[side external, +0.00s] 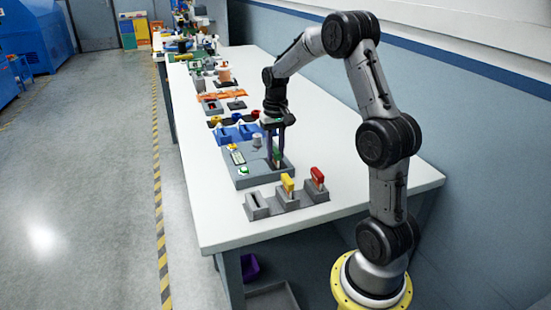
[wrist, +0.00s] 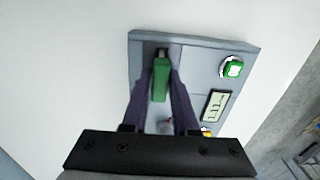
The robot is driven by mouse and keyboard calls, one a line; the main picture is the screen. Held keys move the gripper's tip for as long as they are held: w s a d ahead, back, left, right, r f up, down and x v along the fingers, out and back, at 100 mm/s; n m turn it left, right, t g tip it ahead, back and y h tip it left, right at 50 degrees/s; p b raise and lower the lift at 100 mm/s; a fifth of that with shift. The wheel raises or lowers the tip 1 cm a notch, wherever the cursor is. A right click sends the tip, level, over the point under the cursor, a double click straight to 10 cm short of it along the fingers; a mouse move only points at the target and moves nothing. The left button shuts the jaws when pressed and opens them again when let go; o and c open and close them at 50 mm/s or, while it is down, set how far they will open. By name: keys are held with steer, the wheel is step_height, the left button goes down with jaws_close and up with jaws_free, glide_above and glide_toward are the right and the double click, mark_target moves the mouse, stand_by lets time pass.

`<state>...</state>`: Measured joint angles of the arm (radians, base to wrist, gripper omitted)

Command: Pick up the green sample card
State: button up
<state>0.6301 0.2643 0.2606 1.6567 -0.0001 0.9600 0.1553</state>
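The green sample card (wrist: 161,80) stands upright at a dark slot in a grey station with a display. In the side external view the card (side external: 277,155) shows between the fingers, low over the station. My gripper (side external: 276,160) points down, with one finger on each side of the card. In the wrist view the fingers of my gripper (wrist: 162,62) reach past the card's sides, very close to it. I cannot tell whether they press on it. The card's lower end is partly hidden by the slot and fingers.
The grey station (side external: 246,180) has a green button (wrist: 232,69) and a small display (wrist: 214,106). Blue bins and other items lie behind. The table's right side is clear.

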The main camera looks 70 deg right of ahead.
mark_target(275, 150)
jaws_close()
steer(key=shift+r, duration=0.55)
step_height(275, 150, up, 2)
steer(key=shift+r, duration=0.1)
steer(key=s+a+r, duration=0.8)
steer(key=s+r, duration=0.1)
steer(key=s, duration=0.2)
steer(key=shift+s+r, duration=0.15)
steer(key=shift+r, duration=0.2)
steer(key=shift+a+r, duration=0.1)
steer(key=shift+r, duration=2.45)
